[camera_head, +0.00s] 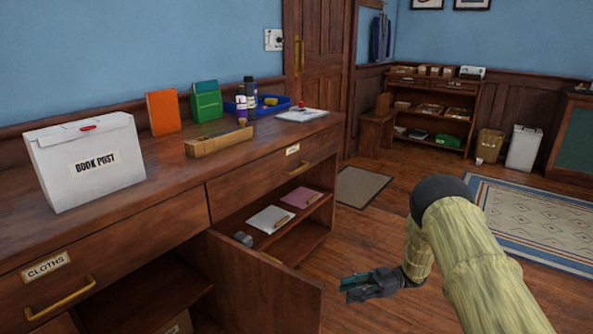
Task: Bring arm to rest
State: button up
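My arm (455,235), in a pale yellow cover, enters from the lower right and bends down at a dark joint. My gripper (350,287), dark with teal fingertips, hangs low over the wooden floor and points left. It is just right of the open cabinet door (268,285) and looks apart from it. I see nothing held in it, but the fingers are too small and foreshortened to tell whether they are open or shut.
The wooden sideboard (165,165) fills the left. On it stand a white "BOOK POST" box (88,160), books (163,111), a wooden tray (218,141) and a blue tray (268,107). Open shelves below hold notebooks (270,219). Floor beyond my gripper is clear, with a patterned rug (540,222) right.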

jog(key=a+f+m+t, duration=0.4)
jog(key=f+m+t, duration=0.2)
jog(key=t, duration=0.1)
jog(key=s+d+f+m+t+h, duration=0.1)
jog(key=s+f+m+t+h, duration=0.4)
jog(key=s+f+m+h, duration=0.65)
jog(key=s+d+f+m+g+h, duration=0.1)
jog(key=s+d+f+g+h, duration=0.1)
jog(key=s, duration=0.8)
jog(key=s+d+f+m+g+h, duration=0.1)
jog(key=s+g+h, duration=0.15)
jog(key=s, duration=0.75)
jog(key=s+d+f+m+g+h, duration=0.1)
jog(key=s+d+f+g, duration=0.15)
jog(key=s, duration=0.85)
jog(key=s+r+g+p, duration=0.1)
jog(key=s+r+p, duration=0.2)
jog(key=r+p, duration=2.7)
notch_tip(320, 180, up, 2)
jog(key=shift+s+r+h+p, duration=0.2)
jog(key=shift+r+h+p, duration=0.1)
jog(key=shift+h, duration=0.1)
jog(key=shift+d+m, duration=0.15)
jog(key=shift+m, duration=0.2)
